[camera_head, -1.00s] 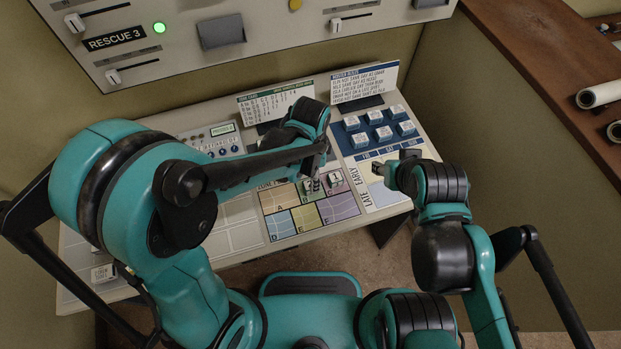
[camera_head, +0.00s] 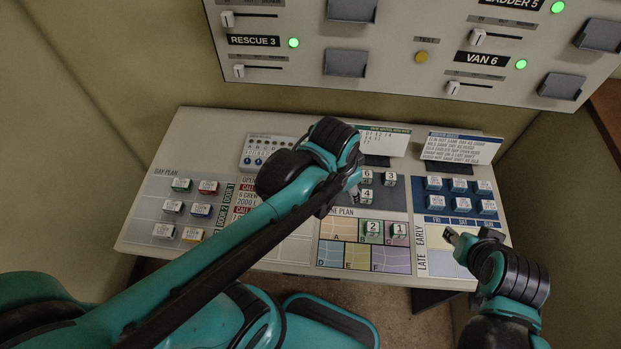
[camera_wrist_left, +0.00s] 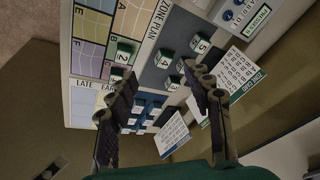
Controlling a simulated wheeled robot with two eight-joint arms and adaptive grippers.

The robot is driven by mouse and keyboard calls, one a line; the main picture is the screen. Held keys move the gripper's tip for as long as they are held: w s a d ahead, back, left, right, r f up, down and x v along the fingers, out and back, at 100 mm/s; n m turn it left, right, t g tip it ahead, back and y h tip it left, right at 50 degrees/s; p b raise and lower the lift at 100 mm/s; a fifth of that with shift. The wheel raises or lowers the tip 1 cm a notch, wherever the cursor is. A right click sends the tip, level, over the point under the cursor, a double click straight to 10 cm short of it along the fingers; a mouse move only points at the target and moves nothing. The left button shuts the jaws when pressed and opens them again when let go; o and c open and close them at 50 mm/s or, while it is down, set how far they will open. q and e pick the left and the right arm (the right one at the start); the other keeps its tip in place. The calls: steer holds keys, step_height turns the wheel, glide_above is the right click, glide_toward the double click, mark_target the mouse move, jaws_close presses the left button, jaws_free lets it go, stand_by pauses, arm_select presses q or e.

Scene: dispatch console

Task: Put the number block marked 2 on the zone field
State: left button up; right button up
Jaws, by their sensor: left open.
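The white-topped green number block marked 2 (camera_head: 372,228) sits on field B of the zone plan (camera_head: 336,228). It also shows in the left wrist view (camera_wrist_left: 125,52). Block 1 (camera_head: 398,230) sits beside it on field C. Blocks 6 (camera_head: 366,177), 3 (camera_head: 389,179) and 4 (camera_head: 366,196) stand on the dark rack area above the plan. My left gripper (camera_head: 354,184) is open and empty over the left of this rack; its two fingers are spread in the left wrist view (camera_wrist_left: 163,82). My right gripper (camera_head: 462,236) is by the EARLY/LATE strip, apparently open and empty.
Several blue blocks (camera_head: 461,205) stand right of the rack. Two upright cards (camera_head: 463,147) stand behind the blocks. A panel with sliders (camera_head: 346,62) rises at the back. Fields D, E and F look clear.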

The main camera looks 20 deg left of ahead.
arm_select(q)
steer(key=s+a+r+n+t, duration=0.2)
steer(key=s+a+n+t, duration=0.1)
steer(key=a+n, duration=0.4)
steer(key=shift+s+a+r+t+y, duration=0.15)
steer(key=shift+s+a+t+y, duration=0.15)
steer(key=shift+s+a+y, duration=0.1)
steer(key=shift+w, duration=0.1)
